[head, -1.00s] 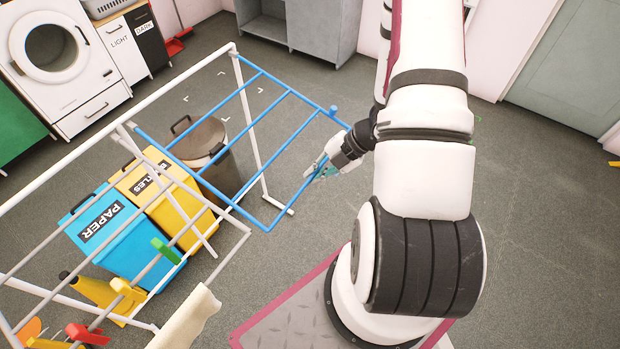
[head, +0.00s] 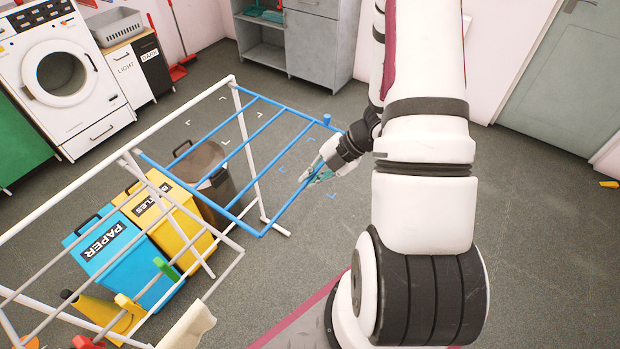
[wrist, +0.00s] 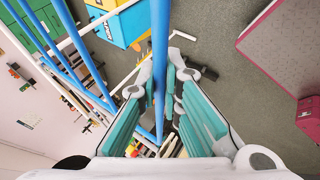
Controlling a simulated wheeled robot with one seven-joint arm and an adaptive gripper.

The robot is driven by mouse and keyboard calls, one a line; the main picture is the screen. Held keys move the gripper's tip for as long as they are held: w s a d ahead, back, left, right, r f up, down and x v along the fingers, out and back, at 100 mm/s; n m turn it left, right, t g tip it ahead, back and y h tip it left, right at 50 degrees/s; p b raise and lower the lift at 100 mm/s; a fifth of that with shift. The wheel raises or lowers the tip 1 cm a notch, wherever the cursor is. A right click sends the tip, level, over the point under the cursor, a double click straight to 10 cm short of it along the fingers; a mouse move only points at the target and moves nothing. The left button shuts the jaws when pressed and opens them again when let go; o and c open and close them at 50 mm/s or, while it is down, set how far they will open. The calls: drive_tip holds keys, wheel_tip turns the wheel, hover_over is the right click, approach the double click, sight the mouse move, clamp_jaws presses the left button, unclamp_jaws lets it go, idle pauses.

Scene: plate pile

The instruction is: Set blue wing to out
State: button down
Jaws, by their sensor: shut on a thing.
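The blue wing (head: 249,152) is a frame of blue rods on the white drying rack. It extends outward from the rack's white top bar, roughly level, over the floor. My gripper (head: 314,171) is at the wing's outer rod, on the right side. In the wrist view my gripper (wrist: 169,85) has its teal-padded fingers on both sides of a blue rod (wrist: 159,45), shut on it.
The white rack frame (head: 66,196) stands at left, with a blue paper bin (head: 98,249), a yellow bottles bin (head: 167,213) and a grey bin (head: 218,178) beside or behind it. A washing machine (head: 61,75) is at the back left.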

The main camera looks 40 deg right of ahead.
drive_tip(key=c, duration=1.7)
unclamp_jaws()
drive_tip(key=shift+d+r, duration=0.1)
drive_tip(key=v, duration=1.2)
drive_tip(key=a+r+n+g+h, duration=0.1)
drive_tip(key=a+r+n+g, duration=0.2)
drive_tip(key=a+r+n, duration=1.5)
drive_tip(key=s+r+n+t+h, duration=0.1)
drive_tip(key=s+r+n, duration=0.1)
drive_tip(key=n, duration=0.8)
drive_tip(key=s+a+r+n+t+h, duration=0.1)
drive_tip(key=s+r+n+h, duration=0.1)
drive_tip(key=n, duration=0.8)
drive_tip(key=s+a+r+n+t+h, duration=0.1)
drive_tip(key=s+r+n, duration=0.3)
drive_tip(key=n, duration=0.7)
drive_tip(key=shift+a+t+h, duration=0.2)
drive_tip(key=shift+t+h, duration=0.2)
drive_tip(key=shift+h, duration=0.3)
